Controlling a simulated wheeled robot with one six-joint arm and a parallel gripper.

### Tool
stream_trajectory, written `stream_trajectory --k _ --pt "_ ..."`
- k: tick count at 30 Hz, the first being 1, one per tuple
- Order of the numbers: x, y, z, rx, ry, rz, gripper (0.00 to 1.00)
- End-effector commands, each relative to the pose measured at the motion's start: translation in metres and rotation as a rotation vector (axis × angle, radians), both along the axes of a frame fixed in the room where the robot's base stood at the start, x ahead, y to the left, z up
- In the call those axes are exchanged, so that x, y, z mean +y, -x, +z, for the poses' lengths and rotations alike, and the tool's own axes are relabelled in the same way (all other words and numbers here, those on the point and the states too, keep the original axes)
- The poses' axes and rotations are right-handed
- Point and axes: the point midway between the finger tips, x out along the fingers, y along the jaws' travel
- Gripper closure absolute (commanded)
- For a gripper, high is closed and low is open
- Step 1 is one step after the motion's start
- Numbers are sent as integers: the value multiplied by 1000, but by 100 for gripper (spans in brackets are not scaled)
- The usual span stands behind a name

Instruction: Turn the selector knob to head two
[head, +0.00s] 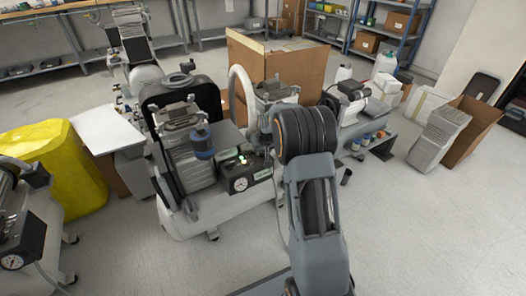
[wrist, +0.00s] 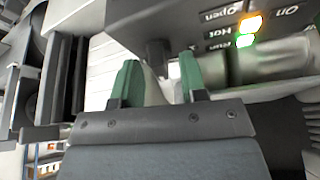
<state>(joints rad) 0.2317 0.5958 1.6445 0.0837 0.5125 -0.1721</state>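The compressor (head: 195,215) stands in the middle of the head view, with a dark control box (head: 255,181) carrying a round gauge and small lights. In the wrist view the underside and front of a dark panel (wrist: 185,17) fill the top, with labels such as "Open" and "Hot". My gripper (wrist: 158,77) has two green-tipped fingers set apart, just below the panel. A dark stub (wrist: 157,53) shows between and beyond the fingertips; I cannot tell whether it is the selector knob or whether the fingers touch it. My arm hides the gripper in the head view.
An orange light (wrist: 251,24) and a green light (wrist: 245,41) glow on the panel's right. A second compressor with a gauge (head: 12,262) stands at lower left, near a yellow covered bin (head: 52,165). Cardboard boxes (head: 272,62) stand behind. Floor at the right front is clear.

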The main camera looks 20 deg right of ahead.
Motion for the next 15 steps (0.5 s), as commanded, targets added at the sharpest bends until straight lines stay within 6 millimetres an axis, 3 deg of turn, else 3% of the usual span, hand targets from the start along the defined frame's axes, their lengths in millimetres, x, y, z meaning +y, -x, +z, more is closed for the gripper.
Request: stream_trajectory --k 8,15 --pt "0 -1 0 -1 0 0 61" --pt "0 0 0 0 0 0 83"
